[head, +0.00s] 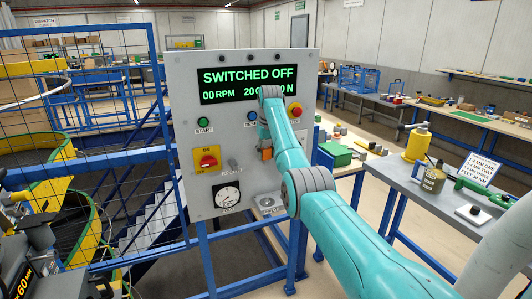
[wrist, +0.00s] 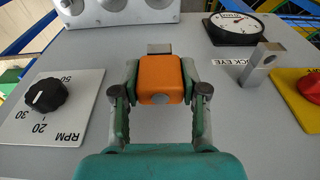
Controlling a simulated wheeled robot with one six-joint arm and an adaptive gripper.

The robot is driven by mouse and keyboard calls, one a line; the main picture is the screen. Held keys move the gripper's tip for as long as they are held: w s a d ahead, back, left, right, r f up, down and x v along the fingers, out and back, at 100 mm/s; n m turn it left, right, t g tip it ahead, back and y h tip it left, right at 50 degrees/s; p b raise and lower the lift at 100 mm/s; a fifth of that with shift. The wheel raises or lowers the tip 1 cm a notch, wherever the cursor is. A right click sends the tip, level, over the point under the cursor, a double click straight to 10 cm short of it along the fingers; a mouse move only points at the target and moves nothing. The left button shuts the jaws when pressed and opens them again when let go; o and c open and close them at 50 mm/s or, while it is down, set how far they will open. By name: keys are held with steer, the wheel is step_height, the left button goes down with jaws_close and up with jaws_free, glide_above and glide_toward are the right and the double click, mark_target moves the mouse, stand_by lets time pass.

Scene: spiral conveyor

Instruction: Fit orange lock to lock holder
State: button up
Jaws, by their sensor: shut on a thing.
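My gripper (wrist: 160,90) is shut on the orange lock (wrist: 160,78), one finger on each side of its body. The lock's grey metal end (wrist: 159,48) points away from me. In the head view the lock (head: 266,154) shows just left of my arm, in front of the control panel's lower half. A metal eye (wrist: 262,62) with a hole, labelled as an eye, stands out from the panel to the lock's right in the wrist view. It also shows in the head view (head: 232,165). The lock is apart from it. No part is labelled lock holder.
The panel (head: 185,120) carries a red switch on a yellow plate (head: 207,161), a round gauge (head: 228,197) and a pale block (wrist: 120,10). An RPM knob (wrist: 45,95) is left in the wrist view. The display (head: 248,84) reads SWITCHED OFF.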

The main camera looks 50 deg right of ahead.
steer(key=o, duration=1)
steer(key=shift+f, duration=0.1)
steer(key=shift+o, duration=0.2)
step_height(320, 180, up, 12)
steer(key=s, duration=0.1)
steer(key=shift+s+a, duration=0.25)
steer(key=shift+a, duration=0.2)
steer(key=shift+s+f, duration=0.1)
